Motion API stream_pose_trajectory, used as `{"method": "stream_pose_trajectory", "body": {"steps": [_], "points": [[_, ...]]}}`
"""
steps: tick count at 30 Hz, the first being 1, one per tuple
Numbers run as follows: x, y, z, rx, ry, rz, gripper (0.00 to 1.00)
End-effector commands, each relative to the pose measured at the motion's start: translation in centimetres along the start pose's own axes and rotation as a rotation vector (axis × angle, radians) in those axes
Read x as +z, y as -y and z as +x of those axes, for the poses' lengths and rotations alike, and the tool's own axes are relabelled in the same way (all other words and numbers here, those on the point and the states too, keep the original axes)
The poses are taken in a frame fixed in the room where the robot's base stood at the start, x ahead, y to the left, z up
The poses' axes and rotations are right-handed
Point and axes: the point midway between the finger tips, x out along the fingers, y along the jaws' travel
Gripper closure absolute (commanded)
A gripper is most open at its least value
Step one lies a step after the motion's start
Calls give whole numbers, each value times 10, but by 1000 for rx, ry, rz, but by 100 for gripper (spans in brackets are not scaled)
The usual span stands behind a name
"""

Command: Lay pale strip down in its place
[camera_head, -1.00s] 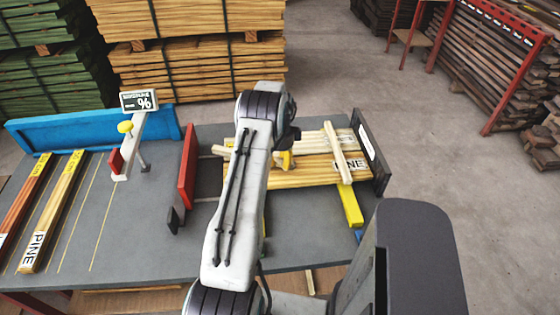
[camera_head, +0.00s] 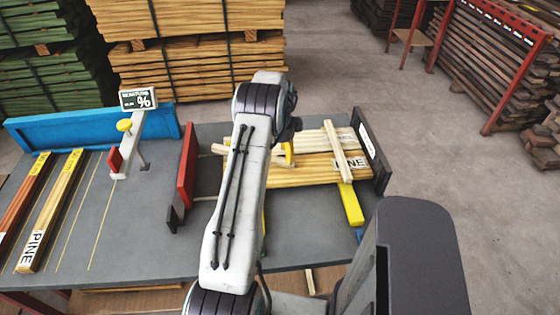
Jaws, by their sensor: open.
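A pale strip (camera_head: 337,152) lies across the pine boards (camera_head: 325,172) near their right end, with its near end by the PINE marking. A second pale strip (camera_head: 220,149) shows at the left of the boards; my arm hides its middle, so I cannot tell its full lie. My gripper (camera_head: 288,152) is mostly hidden behind my arm; only a yellow part shows, over the boards between the two strips. It is open, and I see no strip held in it.
A red upright plate (camera_head: 188,165) stands left of the boards and a dark end plate (camera_head: 374,150) right of them. A yellow bar (camera_head: 351,205) sticks out in front. A moisture sign (camera_head: 138,99) and more boards (camera_head: 50,212) are at the left.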

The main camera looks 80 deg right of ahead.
Motion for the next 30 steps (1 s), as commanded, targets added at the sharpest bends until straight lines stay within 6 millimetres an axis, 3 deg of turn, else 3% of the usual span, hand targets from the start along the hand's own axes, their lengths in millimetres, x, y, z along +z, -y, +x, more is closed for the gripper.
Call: {"method": "stream_pose_trajectory", "body": {"steps": [7,16,19,23,25,30], "points": [[-3,-2,-28,-1,0,0,46],[-2,-3,-40,1,0,-5,46],[10,-6,-48,-6,1,-45,46],[47,-22,-72,-26,3,-194,46],[76,-38,-91,-41,5,-319,46],[150,-100,-142,-86,9,-694,46]]}}
